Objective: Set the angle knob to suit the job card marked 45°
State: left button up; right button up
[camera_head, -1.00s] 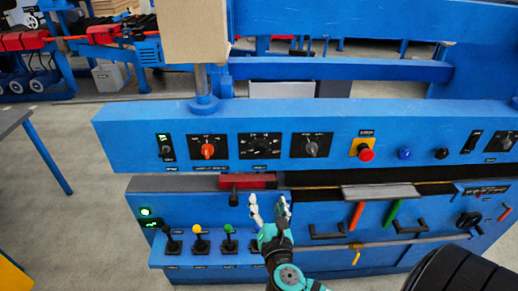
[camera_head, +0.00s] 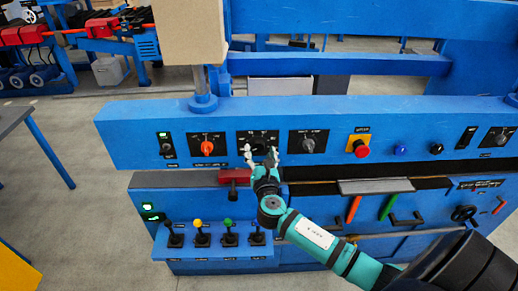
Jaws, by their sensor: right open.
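Several knobs sit along the upper blue panel, and their labels are too small to read, so I cannot tell for sure which is the angle knob. A black plate with a scale (camera_head: 243,135) carries a dark knob in its middle. My right gripper (camera_head: 260,155) is open in front of the lower part of this plate, its fingers on either side and partly hiding the knob. I cannot tell whether they touch it. An orange knob (camera_head: 207,148) is to the left and a grey knob (camera_head: 308,145) to the right. No card marked 45° is legible. My left gripper is not in view.
A red emergency-type button (camera_head: 362,151) on yellow, then blue (camera_head: 400,150) and black buttons, lie further right. Below are a red block (camera_head: 235,177), several small levers (camera_head: 200,238) and a grey ledge (camera_head: 376,186). A beige post (camera_head: 197,30) stands above the panel.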

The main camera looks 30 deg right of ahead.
jog(key=shift+x, duration=0.75)
jog(key=shift+c, duration=0.6)
jog(key=c, duration=1)
jog(key=shift+a+f+m+h+b, duration=0.1)
jog(key=shift+m+h+b, duration=0.05)
jog(key=shift+m+b, duration=0.75)
jog(key=shift+f+m+h+b, duration=0.15)
jog(key=shift+m+b, duration=0.75)
jog(key=shift+c, duration=0.2)
jog(key=m+b, duration=0.2)
jog(key=m, duration=0.1)
jog(key=shift+r+m+b, duration=0.1)
jog(key=shift+m+b, duration=0.9)
jog(key=shift+m, duration=0.2)
